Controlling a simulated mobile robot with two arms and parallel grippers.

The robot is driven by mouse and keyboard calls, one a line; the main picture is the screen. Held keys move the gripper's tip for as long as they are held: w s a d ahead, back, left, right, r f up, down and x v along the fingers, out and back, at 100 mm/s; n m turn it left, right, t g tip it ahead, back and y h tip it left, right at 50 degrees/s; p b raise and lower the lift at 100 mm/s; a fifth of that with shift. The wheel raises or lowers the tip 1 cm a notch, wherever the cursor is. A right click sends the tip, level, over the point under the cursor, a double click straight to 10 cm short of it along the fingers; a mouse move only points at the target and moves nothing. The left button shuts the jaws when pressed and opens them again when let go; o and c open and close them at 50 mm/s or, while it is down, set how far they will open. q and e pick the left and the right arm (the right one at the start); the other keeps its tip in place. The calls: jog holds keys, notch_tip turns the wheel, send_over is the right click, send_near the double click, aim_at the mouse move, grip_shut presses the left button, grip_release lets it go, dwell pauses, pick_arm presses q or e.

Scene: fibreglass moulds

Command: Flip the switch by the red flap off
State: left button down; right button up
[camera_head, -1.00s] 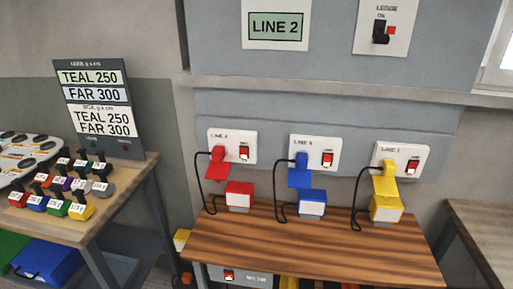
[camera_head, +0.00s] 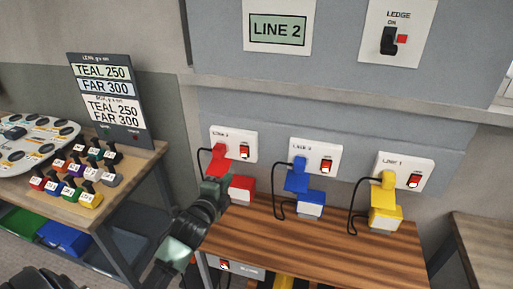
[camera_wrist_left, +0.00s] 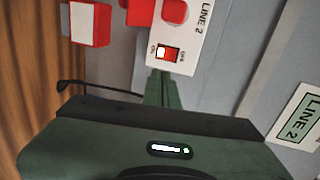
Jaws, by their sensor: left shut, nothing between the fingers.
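The red flap (camera_head: 216,163) hangs at the red plug on the left wall plate, labelled LINE 2 in the wrist view. The red rocker switch (camera_head: 244,151) is on the same plate, right of the plug. In the left wrist view the switch (camera_wrist_left: 168,52) shows a pale left part and a red right part; its tilt is hard to tell. My left gripper (camera_head: 219,181) is shut and empty, below the plate near the red flap. In the wrist view its fingertips (camera_wrist_left: 160,76) point at the switch from just below it; I cannot tell whether they touch. My right gripper is not in view.
A red box (camera_head: 242,188) stands on the wooden bench (camera_head: 310,238) close to my gripper. Blue (camera_head: 297,180) and yellow (camera_head: 385,190) flaps with their own switches are to the right. A ledge switch (camera_head: 390,40) is higher up. A side table with small blocks is at left.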

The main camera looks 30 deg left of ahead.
pick_arm(q)
jog(key=shift+w+r, duration=0.1)
jog(key=shift+r, duration=0.65)
jog(key=p, duration=0.3)
send_near(244, 149)
jog(key=x, duration=0.5)
jog(key=shift+f, duration=0.2)
jog(key=shift+x, duration=0.85)
jog(key=shift+r, duration=0.1)
